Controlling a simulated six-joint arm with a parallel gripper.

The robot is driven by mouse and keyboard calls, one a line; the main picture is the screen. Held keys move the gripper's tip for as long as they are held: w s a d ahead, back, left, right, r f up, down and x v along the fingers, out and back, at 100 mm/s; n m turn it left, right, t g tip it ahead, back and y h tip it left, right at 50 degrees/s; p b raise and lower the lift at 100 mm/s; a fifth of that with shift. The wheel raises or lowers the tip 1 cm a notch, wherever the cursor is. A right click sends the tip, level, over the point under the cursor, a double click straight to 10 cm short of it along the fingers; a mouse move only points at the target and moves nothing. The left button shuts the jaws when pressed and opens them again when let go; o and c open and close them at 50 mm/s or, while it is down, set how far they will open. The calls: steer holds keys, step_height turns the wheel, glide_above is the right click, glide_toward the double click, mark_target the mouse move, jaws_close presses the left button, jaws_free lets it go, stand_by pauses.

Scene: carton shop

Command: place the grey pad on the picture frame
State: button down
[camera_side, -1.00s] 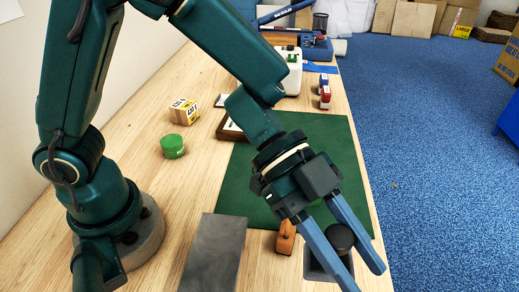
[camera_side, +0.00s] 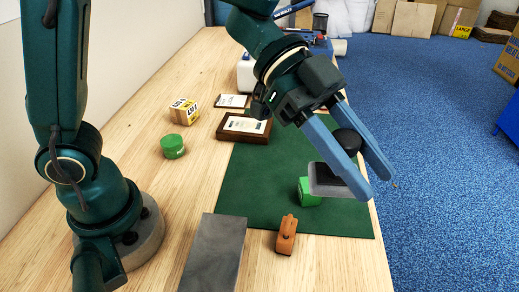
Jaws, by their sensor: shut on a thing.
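The grey pad (camera_side: 326,181) is a flat grey plate with a black knob on top. My gripper (camera_side: 374,178) is shut on it, with its blue fingers either side of the knob. It hangs above the right part of the green mat, partly hidden by the near finger. The picture frame (camera_side: 228,134), brown wood around a pale sheet, lies flat at the mat's far left edge. It is to the left of my gripper and farther back, apart from the pad, with nothing on it.
An orange-brown tool (camera_side: 287,236) and a grey slab (camera_side: 213,255) lie nearer. A green tin (camera_side: 173,146), a small carton (camera_side: 185,110) and a clipboard (camera_side: 232,101) are at the left.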

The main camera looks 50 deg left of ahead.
steer(key=w+a+f+n+t+y, duration=0.1)
steer(key=w+a+n+t, duration=0.3)
steer(key=a, duration=0.6)
steer(key=w+a+f+n+t+y, duration=0.15)
steer(key=w+a, duration=0.35)
steer(key=a, duration=0.5)
steer(key=s+a+f+n+t+y, duration=0.1)
steer(key=s+a+n+t+y, duration=0.2)
steer(key=a, duration=0.9)
steer(key=s+a+n+t+y, duration=0.15)
steer(key=a+n, duration=0.35)
steer(key=a, duration=0.6)
steer(key=t, duration=0.1)
glide_above(255, 122)
steer(key=shift+y, duration=0.3)
step_height(255, 122, down, 7)
steer(key=shift+f, duration=2.1)
steer(key=shift+f, duration=0.15)
steer(key=shift+c, duration=2.4)
jaws_free()
steer(key=shift+m, duration=0.25)
